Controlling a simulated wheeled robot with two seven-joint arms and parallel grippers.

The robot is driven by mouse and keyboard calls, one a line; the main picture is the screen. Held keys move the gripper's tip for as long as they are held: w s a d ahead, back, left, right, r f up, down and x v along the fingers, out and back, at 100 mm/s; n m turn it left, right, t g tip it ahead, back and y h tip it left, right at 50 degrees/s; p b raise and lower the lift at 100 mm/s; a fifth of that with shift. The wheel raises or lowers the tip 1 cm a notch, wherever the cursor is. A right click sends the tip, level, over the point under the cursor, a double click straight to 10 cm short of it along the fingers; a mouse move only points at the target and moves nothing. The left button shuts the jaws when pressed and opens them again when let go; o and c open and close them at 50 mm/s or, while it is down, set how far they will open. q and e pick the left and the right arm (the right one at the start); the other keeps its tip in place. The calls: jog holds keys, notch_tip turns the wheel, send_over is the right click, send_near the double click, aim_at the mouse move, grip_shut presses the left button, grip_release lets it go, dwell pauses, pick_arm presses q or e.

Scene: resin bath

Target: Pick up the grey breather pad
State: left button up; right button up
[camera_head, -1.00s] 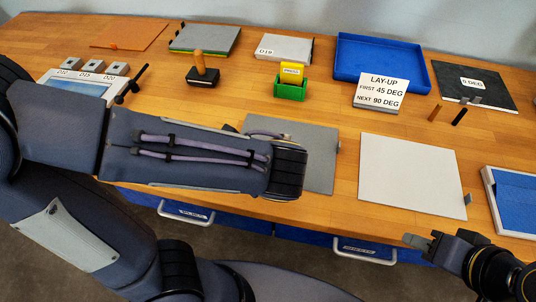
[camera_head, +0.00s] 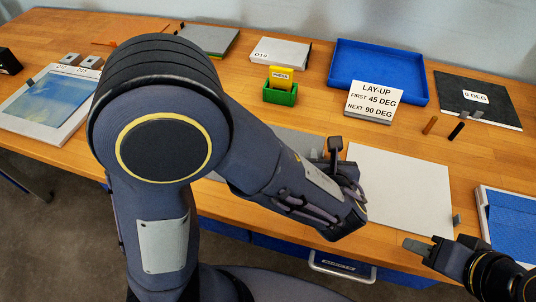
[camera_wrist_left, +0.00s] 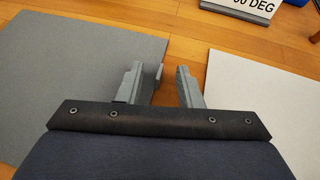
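A flat dark grey sheet, which I take to be the grey breather pad (camera_head: 300,138), lies on the bench, mostly hidden behind my left arm in the head view. It fills the left of the left wrist view (camera_wrist_left: 70,65). My left gripper (camera_head: 338,158) is over the gap between this sheet and a pale sheet. In the left wrist view its fingers (camera_wrist_left: 168,76) are apart, and a small grey tab seems to show between them near the left finger. Nothing is clearly held. My right gripper (camera_head: 420,247) hovers near the bench's front edge; its opening is unclear.
The pale sheet (camera_head: 405,190) lies right of the gap. Behind stand the lay-up sign (camera_head: 374,101), a green holder with a yellow block (camera_head: 280,92), and an empty blue tray (camera_head: 378,68). Two short pegs (camera_head: 430,125) and a black panel (camera_head: 485,98) lie to the right.

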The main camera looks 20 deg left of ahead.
pick_arm(q)
jog(key=shift+c, duration=0.4)
grip_shut()
jog(key=shift+r, duration=0.4)
pick_arm(e)
jog(key=shift+r, duration=0.1)
pick_arm(q)
notch_tip(320, 180, up, 2)
jog(key=shift+r+p, duration=0.2)
jog(key=shift+p, duration=0.3)
pick_arm(e)
jog(key=shift+r, duration=0.35)
jog(key=shift+r+p, duration=0.55)
pick_arm(q)
jog(key=s+a+r, duration=0.2)
jog(key=a+r, duration=0.7)
jog(key=a, duration=0.4)
jog(key=shift+s+a+r+p, duration=0.35)
jog(key=shift+a+r+p, duration=0.05)
pick_arm(e)
jog(key=shift+r, duration=0.4)
